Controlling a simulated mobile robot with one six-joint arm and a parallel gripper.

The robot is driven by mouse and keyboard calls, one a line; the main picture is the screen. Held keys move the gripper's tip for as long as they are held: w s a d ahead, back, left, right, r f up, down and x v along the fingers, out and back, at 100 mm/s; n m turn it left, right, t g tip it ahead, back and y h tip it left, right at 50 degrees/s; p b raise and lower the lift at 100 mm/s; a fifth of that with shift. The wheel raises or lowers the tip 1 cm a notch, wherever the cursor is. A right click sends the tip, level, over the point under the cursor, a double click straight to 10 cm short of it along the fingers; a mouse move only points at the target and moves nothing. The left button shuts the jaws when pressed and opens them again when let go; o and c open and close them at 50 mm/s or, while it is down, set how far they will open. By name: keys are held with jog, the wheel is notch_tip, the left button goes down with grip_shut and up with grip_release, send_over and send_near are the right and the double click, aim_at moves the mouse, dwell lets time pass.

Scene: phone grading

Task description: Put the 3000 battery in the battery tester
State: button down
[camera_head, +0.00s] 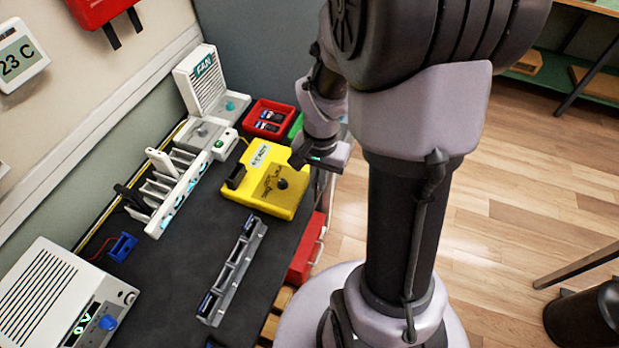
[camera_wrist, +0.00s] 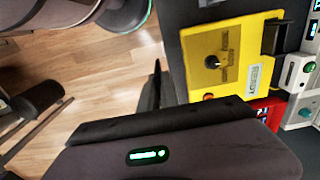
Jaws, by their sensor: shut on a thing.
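The yellow battery tester (camera_head: 262,182) lies on the dark bench, with a black slot block (camera_head: 236,176) at its left, a knob and a label. It also shows in the wrist view (camera_wrist: 205,45), with its slot block (camera_wrist: 277,37) on the right. My gripper (camera_head: 297,158) is at the tester's right edge, above the bench side. In the wrist view my gripper (camera_wrist: 155,68) is seen edge-on, left of the tester. It is shut on a thin dark thing, largely hidden; no 3000 marking is readable. A grey rack (camera_head: 232,270) holds dark batteries at its ends.
A red tray (camera_head: 268,119) with dark items and a green one (camera_head: 295,126) stand behind the tester. A white fan unit (camera_head: 205,80), a white slotted stand (camera_head: 170,195) and a white power unit (camera_head: 60,297) line the wall side. Bare bench lies between stand and rack.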

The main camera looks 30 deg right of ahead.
jog(key=w+a+p, duration=0.3)
jog(key=w+a, duration=1.1)
jog(key=w, duration=0.4)
jog(key=shift+w+f, duration=0.15)
jog(key=shift+w, duration=0.25)
jog(key=shift+a+f, duration=0.1)
jog(key=shift+f, duration=0.05)
jog(key=shift+f+b, duration=1.55)
jog(key=shift+f, duration=0.35)
jog(key=shift+f, duration=0.15)
jog(key=c, duration=2)
grip_release()
jog(key=shift+c, duration=0.2)
jog(key=o, duration=0.5)
